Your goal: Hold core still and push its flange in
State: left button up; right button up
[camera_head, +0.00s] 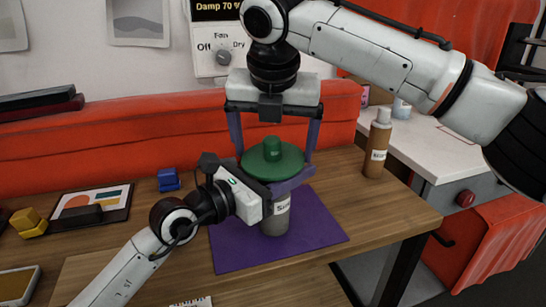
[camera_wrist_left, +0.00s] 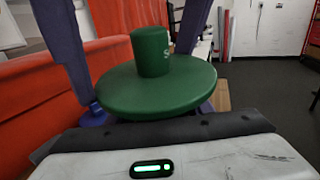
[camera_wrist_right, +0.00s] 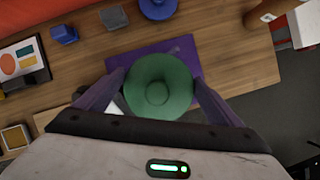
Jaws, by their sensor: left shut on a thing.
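The core is a grey-brown cylinder (camera_head: 275,216) with a white label, upright on a purple mat (camera_head: 232,247). The green flange (camera_head: 288,165), a wide disc with a knob, sits level above it; it also fills the left wrist view (camera_wrist_left: 155,90). My left gripper (camera_head: 288,186) is shut on the core just below the disc. Its fingers hide where flange and core meet, so I cannot tell any gap. My right gripper (camera_head: 274,145) points down from above, open, its purple fingers on either side of the disc; the right wrist view shows the flange (camera_wrist_right: 160,87) between them.
A brown bottle (camera_head: 377,143) stands at the table's right.

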aim_at(273, 135)
jog(key=shift+c, duration=1.4)
notch_tip(273, 135, up, 10)
jog(key=shift+f, duration=0.25)
jog(key=shift+w+d+f+n+g+y, duration=0.1)
jog(key=shift+f+n+g+y, duration=0.2)
jog(key=shift+f, duration=0.85)
jog(key=shift+w+f+n+g+y, duration=0.1)
jog(key=shift+f+n, duration=0.25)
jog(key=shift+f, duration=0.85)
jog(key=shift+d+f+n+g+y, duration=0.1)
jog(key=shift+f+n+g+y, duration=0.2)
jog(key=shift+f, duration=0.85)
jog(key=shift+f, duration=1.65)
jog(key=shift+a+r, duration=0.1)
jog(key=shift+r, duration=1.2)
jog(key=shift+f, duration=0.8)
